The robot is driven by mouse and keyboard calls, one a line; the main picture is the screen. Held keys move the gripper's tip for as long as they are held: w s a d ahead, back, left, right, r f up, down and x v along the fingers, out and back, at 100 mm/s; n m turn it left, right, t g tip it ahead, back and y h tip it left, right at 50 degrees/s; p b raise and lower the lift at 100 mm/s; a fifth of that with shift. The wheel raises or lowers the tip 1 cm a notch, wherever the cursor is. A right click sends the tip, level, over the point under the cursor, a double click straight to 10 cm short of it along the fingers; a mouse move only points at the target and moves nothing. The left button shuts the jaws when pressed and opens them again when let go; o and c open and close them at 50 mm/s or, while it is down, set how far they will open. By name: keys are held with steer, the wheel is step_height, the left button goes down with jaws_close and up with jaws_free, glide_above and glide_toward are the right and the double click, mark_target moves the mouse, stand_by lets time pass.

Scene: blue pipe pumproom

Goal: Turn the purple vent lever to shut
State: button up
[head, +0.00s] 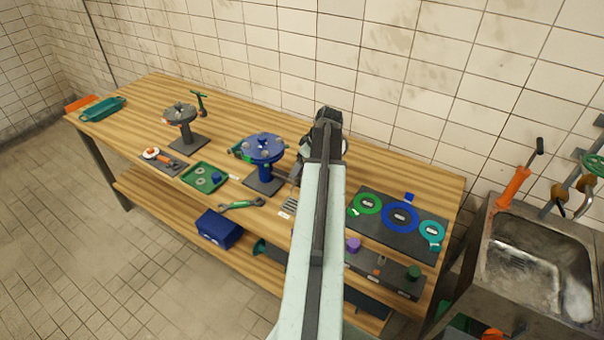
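A small purple knob-like part (353,245) shows just right of my arm, on the dark panel (393,277) along the bench's front edge. I cannot tell whether it is the vent lever or which way it is set. My arm runs up the middle of the view and hides part of the bench and the panel's left side. My gripper (318,155) is at the arm's far end above the bench, beyond the purple part and right of the blue flanged stand. Its fingers are mostly hidden behind the arm, so their opening does not show.
The wooden bench (150,100) carries a blue flanged stand (265,150), a grey one (181,113), a green tray (205,177), a wrench (241,204) and a dark mat (375,220) with coloured rings. A sink (530,275) stands right. Floor is clear at left.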

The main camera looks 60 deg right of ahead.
steer(key=shift+w+f, duration=0.2)
steer(key=shift+f, duration=0.35)
steer(key=shift+r, duration=0.15)
